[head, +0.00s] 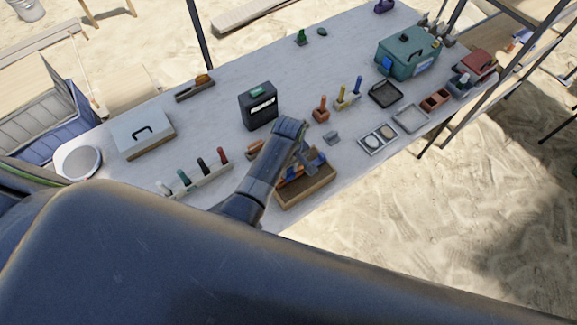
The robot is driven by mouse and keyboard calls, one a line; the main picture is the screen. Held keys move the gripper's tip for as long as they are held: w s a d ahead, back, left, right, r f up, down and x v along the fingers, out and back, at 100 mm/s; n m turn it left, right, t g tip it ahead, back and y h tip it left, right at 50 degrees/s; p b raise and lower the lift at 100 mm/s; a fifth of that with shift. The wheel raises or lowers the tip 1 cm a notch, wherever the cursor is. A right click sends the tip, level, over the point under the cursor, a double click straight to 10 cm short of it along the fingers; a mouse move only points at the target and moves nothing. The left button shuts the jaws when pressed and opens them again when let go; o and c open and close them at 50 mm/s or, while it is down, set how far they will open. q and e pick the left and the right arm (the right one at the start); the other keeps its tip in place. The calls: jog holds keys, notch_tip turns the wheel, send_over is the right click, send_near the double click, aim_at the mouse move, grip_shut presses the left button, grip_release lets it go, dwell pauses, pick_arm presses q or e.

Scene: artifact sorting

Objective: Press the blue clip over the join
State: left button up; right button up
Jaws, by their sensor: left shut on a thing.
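My left gripper (309,160) reaches down over an open wooden tray (308,191) near the table's front edge. It is shut on a small blue piece (319,159), which looks like the blue clip; the fingers partly hide it. Blue and orange parts (292,181) lie in the tray just below and beside the fingers. The join cannot be made out at this size, nor whether the clip touches it. My right gripper is not in view.
A black case (258,106) stands behind my left arm. Small trays (410,118) and a teal toolbox (408,56) are at the right. The back middle is mostly clear.

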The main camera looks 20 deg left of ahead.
pick_arm(q)
jog(key=shift+f, duration=0.4)
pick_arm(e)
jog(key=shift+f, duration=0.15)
pick_arm(q)
jog(key=o, duration=1)
jog(key=shift+o, duration=0.2)
